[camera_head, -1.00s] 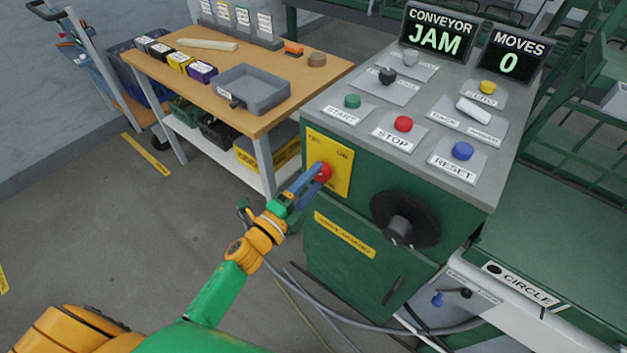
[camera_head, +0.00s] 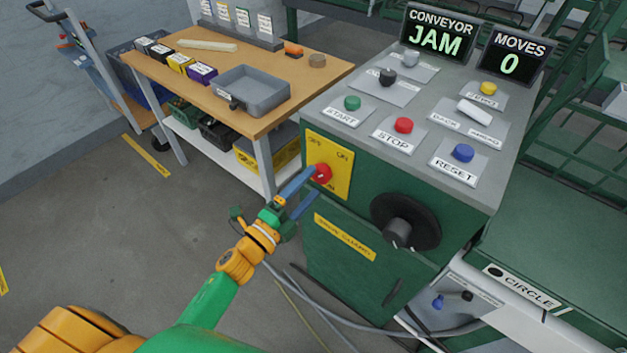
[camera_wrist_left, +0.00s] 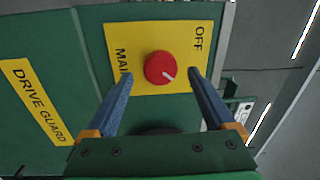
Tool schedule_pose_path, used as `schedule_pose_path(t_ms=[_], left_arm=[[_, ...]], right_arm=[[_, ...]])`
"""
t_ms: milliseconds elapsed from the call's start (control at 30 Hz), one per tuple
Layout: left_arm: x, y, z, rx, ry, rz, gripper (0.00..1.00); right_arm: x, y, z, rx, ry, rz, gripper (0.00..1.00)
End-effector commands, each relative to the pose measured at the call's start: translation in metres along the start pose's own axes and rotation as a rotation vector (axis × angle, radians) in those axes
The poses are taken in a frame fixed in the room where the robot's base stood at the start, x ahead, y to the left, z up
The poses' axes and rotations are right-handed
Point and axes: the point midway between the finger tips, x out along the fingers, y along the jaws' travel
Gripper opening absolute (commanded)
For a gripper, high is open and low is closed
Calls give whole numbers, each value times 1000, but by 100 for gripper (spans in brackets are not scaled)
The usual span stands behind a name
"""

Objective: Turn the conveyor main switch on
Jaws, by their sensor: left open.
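The main switch is a red round knob (camera_head: 322,174) on a yellow plate (camera_head: 343,178) on the green cabinet's front. The plate carries OFF, ON and MAIN lettering. In the left wrist view the knob (camera_wrist_left: 160,68) has a white mark pointing to the lower right, away from the OFF label; ON is hidden there, behind the right-hand finger or gripper body. My left gripper (camera_head: 313,184) is open in front of the plate. Its blue fingers stand on either side of the knob in the wrist view, with clear gaps. My right gripper is not in view.
Above the switch, the console top has START (camera_head: 352,103), STOP (camera_head: 404,125) and RESET (camera_head: 463,153) buttons. The conveyor display (camera_head: 437,40) reads JAM. A black handwheel (camera_head: 405,222) protrudes right of the switch. A wooden workbench (camera_head: 290,104) stands left. Cables lie on the floor below.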

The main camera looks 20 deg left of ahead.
Motion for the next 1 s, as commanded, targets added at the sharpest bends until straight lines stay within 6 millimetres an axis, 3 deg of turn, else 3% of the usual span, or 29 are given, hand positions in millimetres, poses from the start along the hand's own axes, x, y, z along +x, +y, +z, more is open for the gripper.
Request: schedule_pose_path(t_ms=[100,233,733,767,867,967,1000], left_arm=[[-27,2,0,-1,-1,3,88],[-45,1,0,0,-1,1,88],[-49,5,2,-23,-12,15,88],[-50,12,5,-54,-29,37,88],[-67,72,22,-283,-164,201,88],[-117,162,28,-610,-402,444,88],[-144,195,23,-728,-508,540,88]], right_arm=[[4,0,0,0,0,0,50],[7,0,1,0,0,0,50],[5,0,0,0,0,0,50],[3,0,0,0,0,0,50],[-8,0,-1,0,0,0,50],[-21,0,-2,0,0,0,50],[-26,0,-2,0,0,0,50]])
